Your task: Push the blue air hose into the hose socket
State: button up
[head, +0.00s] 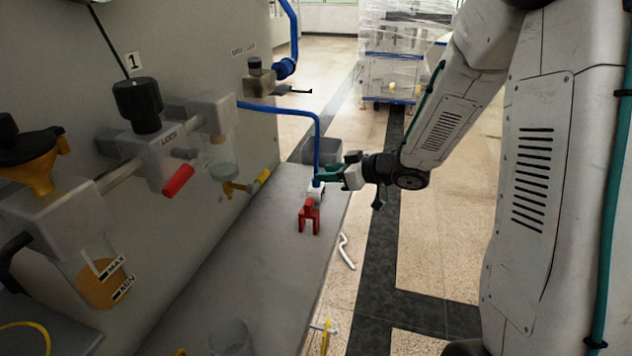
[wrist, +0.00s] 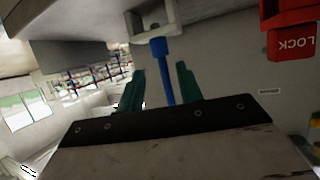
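The blue air hose (head: 318,140) leaves the wall unit, bends and hangs down to my gripper (head: 322,176). In the wrist view, my gripper (wrist: 160,68) has its two teal fingers apart, with a gap on each side of the hose (wrist: 167,85) between them. The hose's thicker blue end (wrist: 159,46) meets the edge of a pale bracket-like piece, seemingly the hose socket (wrist: 170,14). How far it sits in, if at all, I cannot tell. In the head view the pale socket (head: 316,194) shows small below the gripper, partly hidden.
A red forked part (head: 309,216) stands on the grey ledge (head: 255,245) just below; a red LOCK block (wrist: 290,38) shows in the wrist view. The wall unit has a red-handled valve (head: 178,181) and a yellow handle (head: 262,176). A grey bin (head: 320,151) stands behind.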

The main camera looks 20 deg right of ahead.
jog(key=x, duration=0.4)
jog(key=shift+a, duration=0.2)
jog(key=shift+s, duration=0.1)
grip_shut()
